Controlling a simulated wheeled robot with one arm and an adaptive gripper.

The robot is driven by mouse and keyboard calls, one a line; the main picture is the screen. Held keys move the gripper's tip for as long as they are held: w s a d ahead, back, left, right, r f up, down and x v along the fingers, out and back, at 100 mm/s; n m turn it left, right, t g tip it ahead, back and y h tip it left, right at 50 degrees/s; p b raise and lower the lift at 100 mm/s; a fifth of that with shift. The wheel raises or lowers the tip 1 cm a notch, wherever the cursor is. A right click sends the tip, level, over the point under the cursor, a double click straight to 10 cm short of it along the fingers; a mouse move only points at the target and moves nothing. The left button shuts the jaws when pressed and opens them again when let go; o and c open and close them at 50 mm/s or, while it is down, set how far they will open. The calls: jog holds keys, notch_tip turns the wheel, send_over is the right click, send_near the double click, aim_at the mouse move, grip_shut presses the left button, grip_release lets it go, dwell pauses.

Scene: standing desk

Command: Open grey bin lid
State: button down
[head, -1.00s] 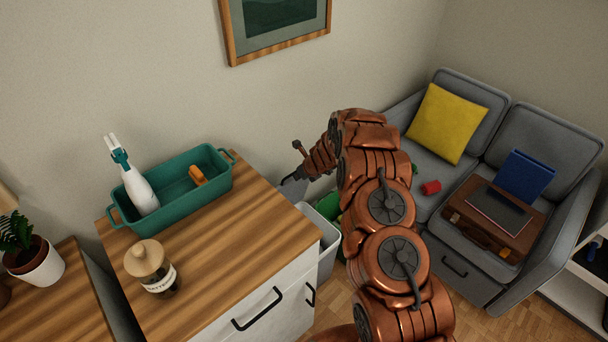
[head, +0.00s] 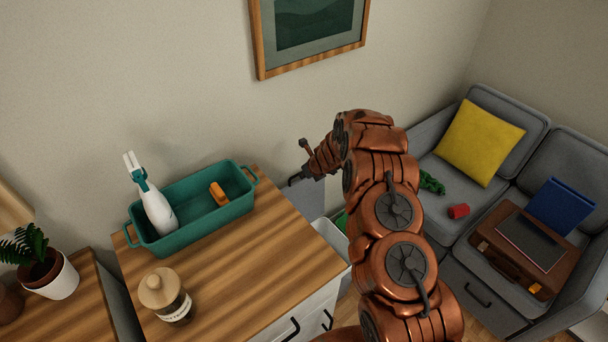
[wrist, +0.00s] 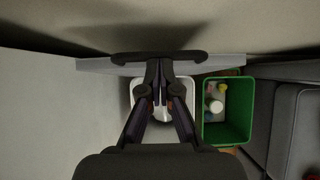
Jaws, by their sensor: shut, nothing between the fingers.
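The grey bin (head: 330,238) stands on the floor beside the wooden-topped cabinet, partly hidden by the cabinet and my arm. Its grey lid (head: 303,202) is raised and stands up near the wall. In the wrist view the lid (wrist: 226,64) shows nearly edge-on, with a dark handle-like bar across it. Below it the pale bin rim (wrist: 190,88) frames an uncovered opening with something whitish inside. My gripper (head: 295,180) is shut and empty at the lid; the wrist view shows its fingertips (wrist: 159,70) close to the bar. I cannot tell whether they touch.
A green bin (wrist: 228,138) with small items stands right of the grey one. The cabinet (head: 235,262) bears a teal tray (head: 165,243) and a jar (head: 165,294). A grey sofa (head: 445,205) is at right; the wall is close behind the lid.

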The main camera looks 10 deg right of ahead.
jog(key=shift+s+d, duration=0.1)
jog(key=shift+d, duration=0.05)
notch_tip(320, 180, up, 9)
jog(key=s+b, duration=0.1)
jog(key=b, duration=0.1)
jog(key=shift+s+d+r, duration=0.15)
jog(key=shift+s+d, duration=0.05)
jog(key=shift+d, duration=0.15)
dwell(1.0)
dwell(0.3)
